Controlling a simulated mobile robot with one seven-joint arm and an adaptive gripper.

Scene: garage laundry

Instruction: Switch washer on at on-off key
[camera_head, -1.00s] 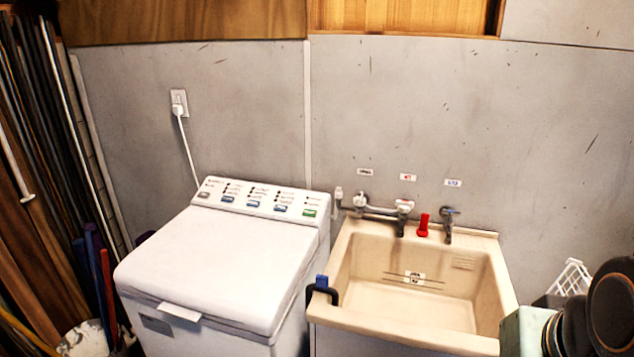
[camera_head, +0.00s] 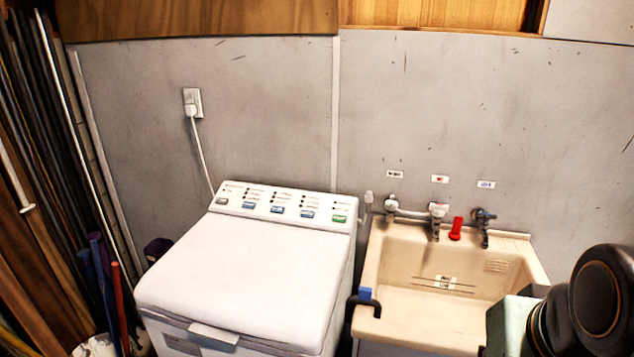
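The washer (camera_head: 240,270) is a white top-loader with its lid shut, left of the sink. Its sloped control panel (camera_head: 285,197) runs along the back edge. On it are a grey key (camera_head: 222,201) at the left end, blue keys (camera_head: 277,210) in the middle and a green key (camera_head: 339,219) at the right end. The labels are too small to read, so I cannot tell which is the on-off key. No lit lamp can be made out. My gripper is not in view.
The beige sink (camera_head: 440,310) with taps (camera_head: 437,212) and a red object (camera_head: 456,229) stands right of the washer. A black hook-shaped part (camera_head: 364,302) with a blue piece sits at its left rim. A plug (camera_head: 192,110) is in the wall. Poles (camera_head: 60,150) crowd the left.

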